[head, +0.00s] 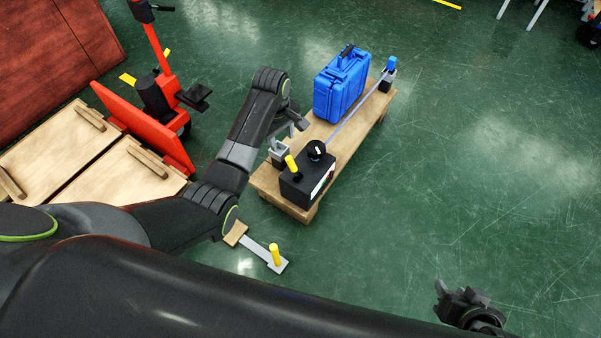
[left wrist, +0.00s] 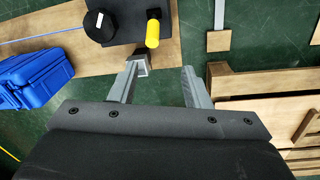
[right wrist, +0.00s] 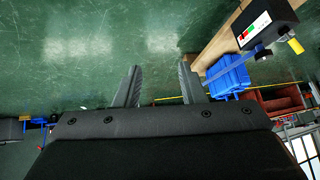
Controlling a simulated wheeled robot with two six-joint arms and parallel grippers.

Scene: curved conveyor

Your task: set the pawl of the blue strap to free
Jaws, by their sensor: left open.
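The blue strap (head: 353,109) runs as a thin straight line from a blue end fitting (head: 390,65) to a round black drum (head: 316,150) on a black box (head: 303,188). A yellow-gripped lever (head: 291,164) stands on the box; it also shows in the left wrist view (left wrist: 152,34). I cannot tell which part is the pawl or how it is set. My left gripper (left wrist: 160,88) is open and empty beside the box, near a small grey block (left wrist: 142,64) on the bench. My right gripper (right wrist: 160,85) is open and empty, away from the bench.
A blue case (head: 341,86) stands on the wooden bench (head: 352,138). A grey bar with a yellow grip (head: 275,254) lies in front of it. A red pallet truck (head: 150,125) and wooden panels (head: 60,160) are at left.

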